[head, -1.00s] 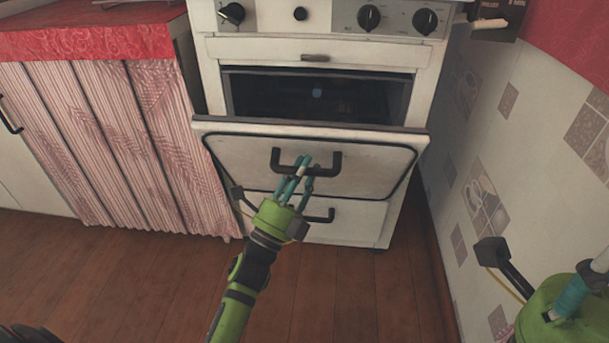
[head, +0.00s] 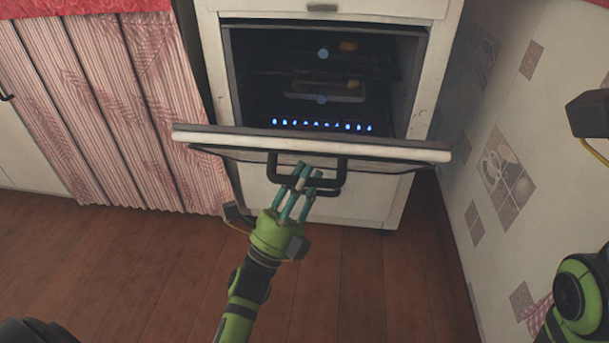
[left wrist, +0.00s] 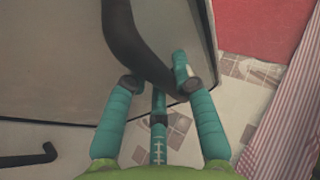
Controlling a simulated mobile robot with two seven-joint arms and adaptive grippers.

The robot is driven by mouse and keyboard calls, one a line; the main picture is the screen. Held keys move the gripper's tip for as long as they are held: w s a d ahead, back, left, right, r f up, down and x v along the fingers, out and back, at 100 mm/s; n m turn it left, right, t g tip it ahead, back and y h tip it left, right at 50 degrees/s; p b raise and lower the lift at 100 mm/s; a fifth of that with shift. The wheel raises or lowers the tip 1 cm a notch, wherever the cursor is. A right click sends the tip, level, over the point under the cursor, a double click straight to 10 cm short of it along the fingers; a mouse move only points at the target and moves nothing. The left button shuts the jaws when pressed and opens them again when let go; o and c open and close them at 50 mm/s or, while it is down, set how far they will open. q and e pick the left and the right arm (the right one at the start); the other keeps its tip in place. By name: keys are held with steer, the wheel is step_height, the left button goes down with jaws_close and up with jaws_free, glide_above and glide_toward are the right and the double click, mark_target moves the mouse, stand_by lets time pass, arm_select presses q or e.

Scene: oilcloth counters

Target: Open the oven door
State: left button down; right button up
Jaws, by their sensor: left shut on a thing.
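The white oven (head: 427,70) stands ahead in the head view. Its door (head: 400,148) is tilted far down toward me, and the dark cavity (head: 250,75) with blue flames shows behind it. My left gripper (head: 304,180) is shut on the black door handle (head: 338,172). In the left wrist view, the handle (left wrist: 130,40) passes between the teal fingers (left wrist: 160,90), with the door's face (left wrist: 60,60) behind. My right arm shows at the lower right edge of the head view; its fingers are out of the picture.
A striped pink curtain (head: 110,110) hangs left of the oven. A tiled wall (head: 500,120) is close on the right. The wooden floor (head: 330,270) in front is clear apart from my arms. A rack with items (head: 325,88) is inside the oven.

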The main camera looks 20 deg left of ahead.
stand_by(0.3)
arm_select(q)
steer(key=c, duration=1)
jaws_free()
